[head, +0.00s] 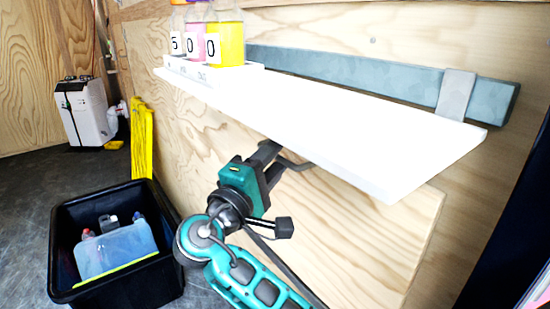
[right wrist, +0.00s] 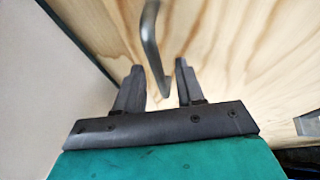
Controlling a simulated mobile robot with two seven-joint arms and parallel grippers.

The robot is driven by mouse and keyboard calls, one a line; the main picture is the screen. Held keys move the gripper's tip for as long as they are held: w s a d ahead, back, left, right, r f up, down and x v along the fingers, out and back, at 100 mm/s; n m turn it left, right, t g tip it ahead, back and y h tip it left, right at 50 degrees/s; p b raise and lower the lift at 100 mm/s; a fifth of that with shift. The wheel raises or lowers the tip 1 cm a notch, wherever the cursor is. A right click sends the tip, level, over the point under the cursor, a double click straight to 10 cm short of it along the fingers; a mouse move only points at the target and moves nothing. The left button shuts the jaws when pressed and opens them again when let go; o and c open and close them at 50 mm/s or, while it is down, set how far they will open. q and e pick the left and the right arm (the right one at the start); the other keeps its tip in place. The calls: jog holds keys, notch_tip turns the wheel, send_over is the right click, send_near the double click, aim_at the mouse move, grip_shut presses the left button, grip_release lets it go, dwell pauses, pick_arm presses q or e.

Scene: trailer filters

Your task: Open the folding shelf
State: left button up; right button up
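The folding shelf appears to be the light plywood panel (head: 395,250) hanging flat against the wall below a white shelf. A bent grey metal handle (right wrist: 151,38) stands out from the plywood in the right wrist view; in the head view it shows only partly, under the white shelf. My right gripper (head: 275,152) reaches up beneath the white shelf to the handle. In the right wrist view its two fingers (right wrist: 160,68) are apart, with the handle's lower end between them in the picture; I cannot tell whether they touch it. My left gripper is out of view.
The white shelf (head: 330,120) overhangs my right gripper and carries bottles of coloured liquid (head: 226,40). A black crate (head: 65,240) with items stands on the floor at left. A yellow object (head: 141,140) leans by the wall. A white machine (head: 85,110) stands farther back.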

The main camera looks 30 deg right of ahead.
jog(key=shift+c, duration=0.5)
grip_shut()
